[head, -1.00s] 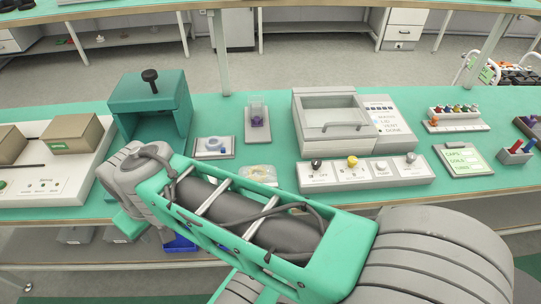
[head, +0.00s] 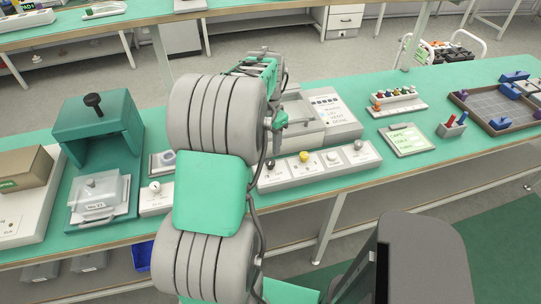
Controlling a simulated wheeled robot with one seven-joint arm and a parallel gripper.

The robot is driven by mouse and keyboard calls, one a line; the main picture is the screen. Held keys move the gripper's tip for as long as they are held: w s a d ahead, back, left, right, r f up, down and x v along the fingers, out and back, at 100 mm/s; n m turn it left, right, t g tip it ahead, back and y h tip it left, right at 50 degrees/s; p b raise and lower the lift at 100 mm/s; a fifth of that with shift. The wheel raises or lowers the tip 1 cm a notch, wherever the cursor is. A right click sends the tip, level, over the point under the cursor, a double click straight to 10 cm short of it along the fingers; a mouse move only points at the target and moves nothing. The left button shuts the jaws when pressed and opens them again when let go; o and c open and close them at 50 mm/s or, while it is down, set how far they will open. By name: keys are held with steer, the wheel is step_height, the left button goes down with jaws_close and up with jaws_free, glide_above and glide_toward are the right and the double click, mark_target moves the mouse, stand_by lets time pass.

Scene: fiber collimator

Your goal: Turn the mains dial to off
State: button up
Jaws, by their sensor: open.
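A long white control strip (head: 318,168) lies near the bench's front edge, right of my arm. It carries a black knob (head: 270,164), a yellow knob (head: 304,156) and paler knobs. A small white box (head: 152,205) with a pale dial (head: 155,187) stands left of my arm, which partly covers it. Their labels are too small to read, so I cannot tell which is the mains dial or its setting. My arm rises through the middle of the view and reaches over the bench. The gripper's fingertips are hidden behind it; no contact with any knob shows.
A teal hooded stand (head: 97,120) and a clear-covered box (head: 99,196) are at left. A white machine (head: 335,118) stands behind the strip. A green-screened tablet (head: 408,139), a red-and-blue holder (head: 452,127) and a brown-rimmed tray (head: 505,130) are at right.

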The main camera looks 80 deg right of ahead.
mark_target(270, 162)
steer(key=shift+s+d+f, duration=0.1)
steer(key=shift+s+f, duration=0.3)
step_height(270, 162, down, 7)
steer(key=shift+w+p, duration=0.15)
steer(key=shift+p, duration=0.3)
steer(key=shift+c, duration=0.4)
jaws_close()
